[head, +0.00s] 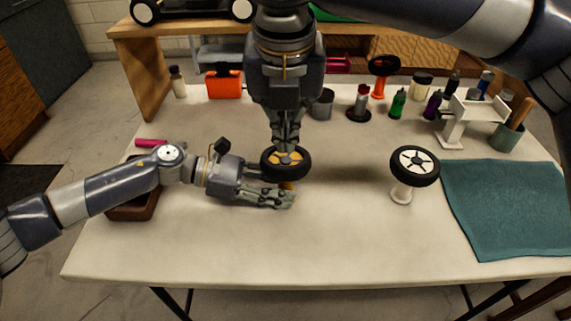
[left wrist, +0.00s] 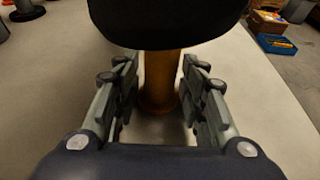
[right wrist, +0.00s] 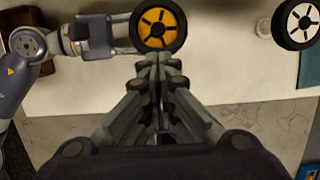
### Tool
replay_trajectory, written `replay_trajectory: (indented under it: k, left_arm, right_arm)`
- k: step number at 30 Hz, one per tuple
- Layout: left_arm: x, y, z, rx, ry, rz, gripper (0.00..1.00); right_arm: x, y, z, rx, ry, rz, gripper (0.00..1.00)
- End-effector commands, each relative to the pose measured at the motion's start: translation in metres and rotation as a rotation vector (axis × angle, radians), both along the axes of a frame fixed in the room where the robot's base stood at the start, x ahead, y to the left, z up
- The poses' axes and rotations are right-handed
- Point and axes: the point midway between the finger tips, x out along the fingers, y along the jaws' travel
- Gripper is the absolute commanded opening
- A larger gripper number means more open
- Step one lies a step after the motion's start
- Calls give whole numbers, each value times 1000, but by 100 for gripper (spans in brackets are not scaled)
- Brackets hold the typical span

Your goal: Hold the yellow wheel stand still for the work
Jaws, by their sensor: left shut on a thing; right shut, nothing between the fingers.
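The yellow wheel stand (left wrist: 158,80) is an upright yellow post under a black tire with a yellow hub, the yellow wheel (head: 285,163). The wheel also shows in the right wrist view (right wrist: 158,27). My left gripper (head: 290,197) is shut on the stand's post, just below the tire; its fingers (left wrist: 160,95) stand on both sides of the post. My right gripper (head: 287,148) points down over the wheel's hub, shut and empty. In the right wrist view its fingertips (right wrist: 158,60) are at the wheel's near edge; I cannot tell whether they touch it.
A white-hubbed wheel (head: 415,166) rests on a white stand (head: 401,193) to the right. A teal towel (head: 510,205) lies at the table's right. Bottles, an orange box (head: 224,84) and a white rack (head: 470,115) line the back. The front middle table (head: 300,255) is clear.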

Motion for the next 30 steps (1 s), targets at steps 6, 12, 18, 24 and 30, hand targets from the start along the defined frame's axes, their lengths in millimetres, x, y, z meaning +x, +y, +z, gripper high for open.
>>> replay_trajectory:
  k: [6,12,18,24,30]
  left_arm:
    - [0,0,-1,1,0,-1,18]
    - [0,0,-1,1,1,-1,18]
    - [0,0,-1,1,1,-1,18]
    - [0,0,-1,1,1,-1,18]
    - [0,0,-1,1,1,-1,18]
  right_arm:
    - [1,0,-5,1,0,-1,0]
    - [6,0,-27,1,2,0,0]
    - [13,0,-51,2,1,-1,0]
    - [17,0,-65,2,0,-1,0]
    - [18,0,-68,3,0,-1,0]
